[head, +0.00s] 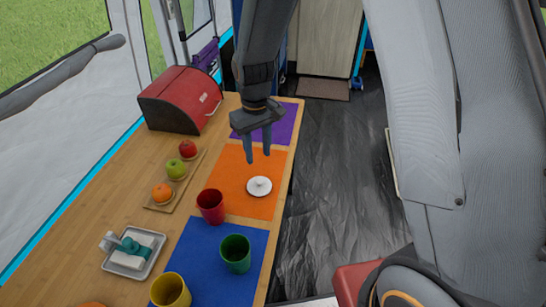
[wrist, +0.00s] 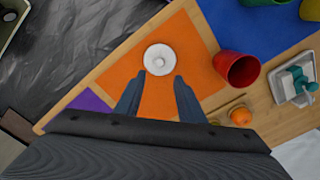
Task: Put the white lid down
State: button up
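The white lid (head: 259,187) is a small round disc with a knob on top. It lies flat on the orange mat (head: 236,190), near the mat's right part in the head view. It also shows whole in the wrist view (wrist: 159,60), just beyond the fingertips. My gripper (head: 259,156) points down above the orange mat, apart from the lid. Its two fingers are spread with nothing between them, as the wrist view also shows (wrist: 158,80).
A red cup (head: 211,206) stands by the orange mat. Green (head: 235,254) and yellow (head: 170,291) cups stand on the blue mat (head: 205,250). A purple mat (head: 288,121), red bread box (head: 180,99), fruit board (head: 190,172) and white tray (head: 120,266) share the table.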

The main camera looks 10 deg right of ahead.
jog(key=s+d+r+m, duration=0.2)
jog(key=s+d+r, duration=0.2)
jog(key=s+d, duration=0.3)
jog(key=s+d+r+m+t, duration=0.1)
jog(key=s+d+r+m, duration=0.2)
jog(key=s+d, duration=0.4)
jog(key=shift+s+d+r, duration=0.35)
jog(key=shift+s+r, duration=0.2)
jog(key=shift+r, duration=0.25)
jog(key=shift+c, duration=0.6)
